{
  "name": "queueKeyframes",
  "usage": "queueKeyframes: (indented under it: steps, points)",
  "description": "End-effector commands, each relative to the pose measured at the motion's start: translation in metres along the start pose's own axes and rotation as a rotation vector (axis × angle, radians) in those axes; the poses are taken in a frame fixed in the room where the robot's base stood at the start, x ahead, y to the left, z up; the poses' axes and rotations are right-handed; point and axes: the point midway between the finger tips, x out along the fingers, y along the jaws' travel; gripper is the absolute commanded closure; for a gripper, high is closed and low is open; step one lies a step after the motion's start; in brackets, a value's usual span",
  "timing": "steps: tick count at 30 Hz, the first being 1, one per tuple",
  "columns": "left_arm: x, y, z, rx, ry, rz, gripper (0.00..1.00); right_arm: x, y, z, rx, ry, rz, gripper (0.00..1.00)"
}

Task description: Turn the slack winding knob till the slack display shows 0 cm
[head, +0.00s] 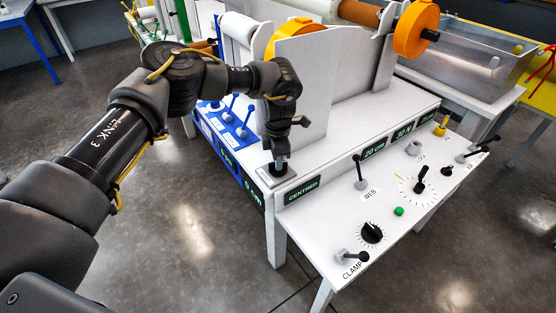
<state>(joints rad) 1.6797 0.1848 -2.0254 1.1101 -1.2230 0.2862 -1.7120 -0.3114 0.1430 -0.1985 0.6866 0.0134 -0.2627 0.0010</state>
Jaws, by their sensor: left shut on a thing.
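My left gripper (279,167) comes down from above onto a small grey plate (265,178) at the near corner of the white machine table. It is shut on a small dark piece there, which looks like the slack winding knob; the fingers hide most of it. Just below, on the blue front face, a dark display (253,192) in green digits seems to read 0 cm. Another display (374,151) on the right side reads 20 cm. I cannot read a slack label on either. My right gripper is not in view.
Blue levers (240,130) stand left of my wrist. A tall grey upright plate (305,75) stands close behind it. Orange discs (416,28) sit further back.

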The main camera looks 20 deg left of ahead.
Motion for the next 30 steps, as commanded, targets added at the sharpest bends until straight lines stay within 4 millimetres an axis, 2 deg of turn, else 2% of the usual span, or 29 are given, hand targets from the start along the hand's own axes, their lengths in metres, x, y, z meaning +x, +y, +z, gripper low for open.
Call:
queueKeyframes:
  steps: [6,7,12,22,26,30]
  points:
    - [-0.002,0.002,0.000,-0.003,-0.002,0.005,1.00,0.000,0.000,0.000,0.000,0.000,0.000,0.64]
    - [-0.002,0.002,0.000,-0.003,-0.002,0.005,0.86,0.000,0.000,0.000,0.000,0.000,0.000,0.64]
    - [-0.002,0.001,0.000,-0.003,-0.002,0.003,0.66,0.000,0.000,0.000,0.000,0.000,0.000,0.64]
    - [-0.005,0.001,0.000,-0.002,-0.002,0.002,0.66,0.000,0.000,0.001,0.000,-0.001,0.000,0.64]
    - [-0.023,0.001,0.001,-0.001,-0.003,0.003,0.66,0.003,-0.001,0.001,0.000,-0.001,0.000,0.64]
    - [-0.051,0.002,0.001,-0.002,-0.004,0.005,0.66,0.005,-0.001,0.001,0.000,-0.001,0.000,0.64]
